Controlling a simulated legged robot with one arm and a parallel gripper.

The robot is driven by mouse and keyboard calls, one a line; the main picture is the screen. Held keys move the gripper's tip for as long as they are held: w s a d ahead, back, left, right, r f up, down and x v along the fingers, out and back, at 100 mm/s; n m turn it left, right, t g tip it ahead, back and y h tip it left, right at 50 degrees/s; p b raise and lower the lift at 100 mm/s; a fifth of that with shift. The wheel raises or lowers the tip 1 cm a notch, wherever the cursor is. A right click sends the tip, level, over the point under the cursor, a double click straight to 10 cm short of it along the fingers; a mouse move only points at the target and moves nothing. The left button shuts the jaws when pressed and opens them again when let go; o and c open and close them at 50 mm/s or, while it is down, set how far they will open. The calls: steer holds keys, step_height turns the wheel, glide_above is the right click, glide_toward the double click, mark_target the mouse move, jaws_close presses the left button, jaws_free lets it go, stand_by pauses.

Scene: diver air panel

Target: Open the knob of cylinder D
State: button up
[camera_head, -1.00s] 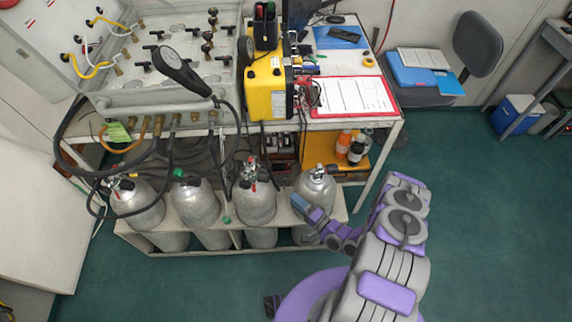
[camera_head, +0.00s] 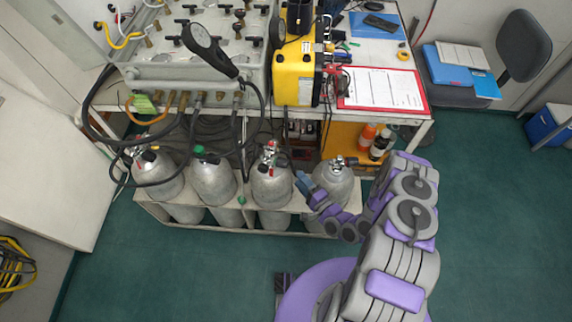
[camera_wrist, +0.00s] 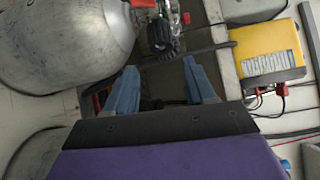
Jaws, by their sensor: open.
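Several grey cylinders stand in a row in a low rack (camera_head: 238,230). No letter is readable on them, so I cannot tell by label which is D. The rightmost cylinder (camera_head: 337,181) has a metal valve with a dark knob (camera_head: 351,161) on top. The cylinder to its left (camera_head: 271,188) has a valve with red parts (camera_head: 270,152). My gripper (camera_head: 303,182) is open and empty, between these two cylinders near their upper bodies. In the wrist view, its blue fingers (camera_wrist: 158,88) are apart. A cylinder (camera_wrist: 65,40) and a black knob (camera_wrist: 162,36) lie beyond them, untouched.
A bench with a valve panel (camera_head: 165,72), a yellow unit (camera_head: 294,78) and a red clipboard (camera_head: 385,90) overhangs behind the cylinders. Black hoses (camera_head: 95,125) loop around the left cylinders.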

mark_target(285, 165)
steer(key=b+x, duration=0.2)
steer(key=x, duration=0.8)
steer(key=shift+a, duration=0.25)
steer(key=shift+s, duration=0.1)
steer(key=c, duration=0.7)
